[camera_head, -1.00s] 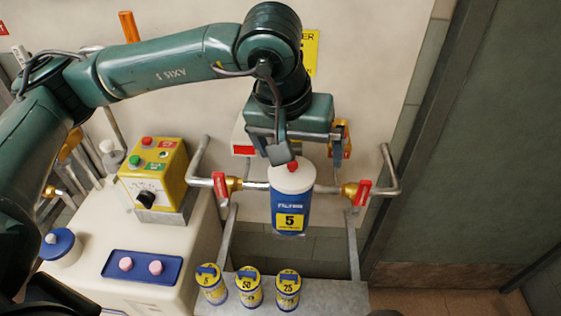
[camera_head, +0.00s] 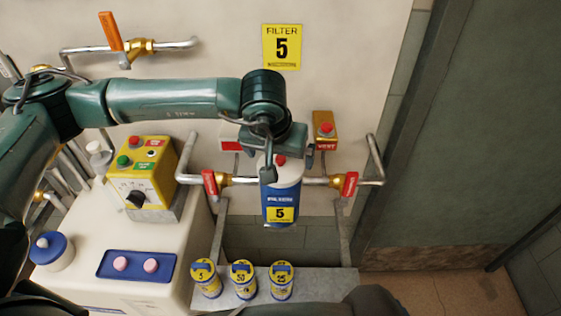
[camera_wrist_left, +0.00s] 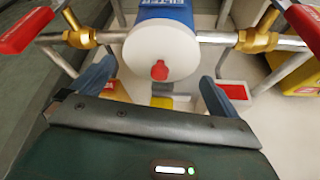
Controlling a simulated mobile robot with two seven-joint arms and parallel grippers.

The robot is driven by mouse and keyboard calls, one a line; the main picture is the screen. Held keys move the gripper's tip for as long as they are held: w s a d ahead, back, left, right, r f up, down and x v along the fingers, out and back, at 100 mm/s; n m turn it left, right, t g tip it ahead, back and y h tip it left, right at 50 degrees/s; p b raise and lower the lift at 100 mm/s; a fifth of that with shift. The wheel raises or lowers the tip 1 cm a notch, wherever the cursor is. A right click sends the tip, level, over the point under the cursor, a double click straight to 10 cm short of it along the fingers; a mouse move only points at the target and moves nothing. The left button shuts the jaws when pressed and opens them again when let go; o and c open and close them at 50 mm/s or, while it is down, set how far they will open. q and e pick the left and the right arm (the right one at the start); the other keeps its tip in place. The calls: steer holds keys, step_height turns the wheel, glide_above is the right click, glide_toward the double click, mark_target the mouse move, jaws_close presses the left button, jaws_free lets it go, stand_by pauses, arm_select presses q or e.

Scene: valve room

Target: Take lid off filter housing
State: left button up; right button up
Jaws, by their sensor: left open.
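The filter housing (camera_head: 280,205) is an upright blue cylinder marked 5, held in the pipe run. Its white lid (camera_head: 288,173) with a red knob (camera_head: 281,160) is on top; the lid (camera_wrist_left: 160,45) and knob (camera_wrist_left: 159,71) also show in the left wrist view. My left gripper (camera_head: 283,162) is at the lid, partly covering it in the head view. In the wrist view its open blue-grey fingers (camera_wrist_left: 156,78) stand on either side near the lid's lower edge, with nothing between them gripped. Contact with the lid cannot be told. My right gripper is not seen.
Red-handled valves (camera_head: 210,182) and (camera_head: 350,185) flank the housing. A yellow control box (camera_head: 142,175) stands left, and a red vent button (camera_head: 326,129) is on the wall behind. Several cartridges, including one marked 25 (camera_head: 281,281), stand on the grey shelf (camera_head: 325,283) below.

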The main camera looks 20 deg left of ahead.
arm_select(q)
steer(key=shift+x, duration=0.85)
steer(key=shift+c, duration=0.2)
steer(key=c, duration=0.7)
steer(key=shift+r, duration=0.1)
